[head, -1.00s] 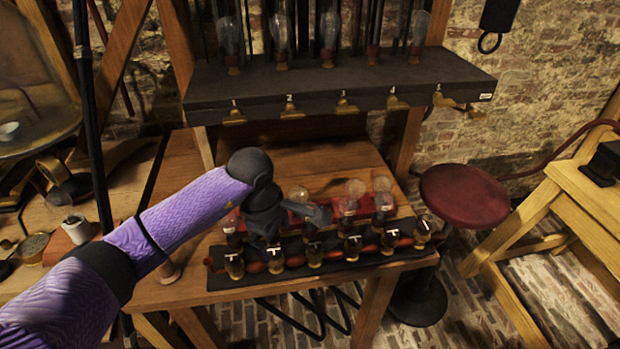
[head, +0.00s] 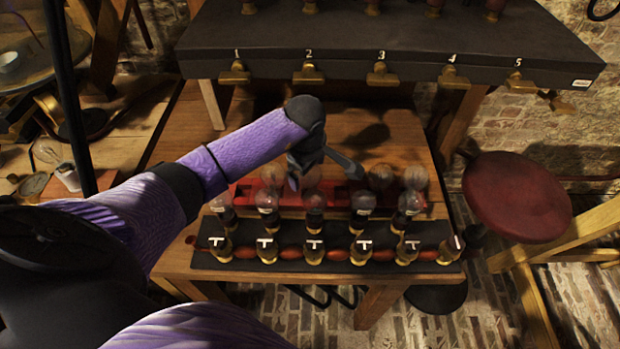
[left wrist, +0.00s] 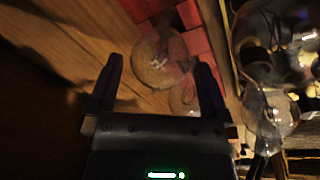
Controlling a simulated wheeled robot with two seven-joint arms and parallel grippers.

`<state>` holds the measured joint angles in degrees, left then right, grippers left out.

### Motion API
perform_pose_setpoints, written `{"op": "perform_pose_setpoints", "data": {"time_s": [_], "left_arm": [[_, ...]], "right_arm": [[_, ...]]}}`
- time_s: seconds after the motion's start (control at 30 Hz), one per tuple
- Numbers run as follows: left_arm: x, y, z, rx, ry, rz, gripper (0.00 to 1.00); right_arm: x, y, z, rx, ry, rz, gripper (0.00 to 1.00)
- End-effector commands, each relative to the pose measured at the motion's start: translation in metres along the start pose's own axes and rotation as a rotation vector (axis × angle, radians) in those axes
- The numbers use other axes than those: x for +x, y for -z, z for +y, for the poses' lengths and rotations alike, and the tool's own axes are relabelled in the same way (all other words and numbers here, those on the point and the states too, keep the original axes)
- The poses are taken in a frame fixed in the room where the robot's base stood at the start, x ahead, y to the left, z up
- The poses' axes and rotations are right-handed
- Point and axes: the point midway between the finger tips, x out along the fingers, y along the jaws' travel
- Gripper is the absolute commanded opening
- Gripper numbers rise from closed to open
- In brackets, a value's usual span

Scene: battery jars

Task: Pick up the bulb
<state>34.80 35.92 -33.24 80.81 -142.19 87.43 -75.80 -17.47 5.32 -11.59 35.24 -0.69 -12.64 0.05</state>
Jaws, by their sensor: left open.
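Several clear glass bulbs stand in a red rack on the wooden table, among them one at the left (head: 273,175) and one at the right (head: 415,176). My left gripper (head: 328,178) is over the middle of this rack, open, fingers pointing down. In the left wrist view a clear round bulb (left wrist: 160,60) shows between the open fingers, and a smaller-looking one (left wrist: 183,98) shows behind it. Whether the fingers touch glass cannot be told. My right gripper is not in view.
A dark strip (head: 215,262) with several bulb-topped jars and T-marked brass fittings runs along the table's front. A black shelf (head: 345,67) with numbered brass taps hangs over the back. A red stool (head: 517,197) stands at the right.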

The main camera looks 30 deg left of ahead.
Motion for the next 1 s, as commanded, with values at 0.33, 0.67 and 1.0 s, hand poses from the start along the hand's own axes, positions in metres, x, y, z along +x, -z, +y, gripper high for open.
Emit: {"op": "perform_pose_setpoints", "data": {"time_s": [0.33, 0.67, 1.0], "left_arm": [[0.0088, -0.0002, 0.0002, 0.000, -0.001, -0.001, 0.87], [0.0087, -0.0002, 0.0001, 0.000, -0.001, -0.001, 0.17], [0.0043, 0.0010, 0.0007, -0.001, -0.001, 0.000, 0.06]], "right_arm": [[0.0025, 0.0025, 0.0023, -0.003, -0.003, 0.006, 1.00], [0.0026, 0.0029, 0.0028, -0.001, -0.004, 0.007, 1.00], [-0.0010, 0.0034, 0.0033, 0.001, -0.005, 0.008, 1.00]]}}
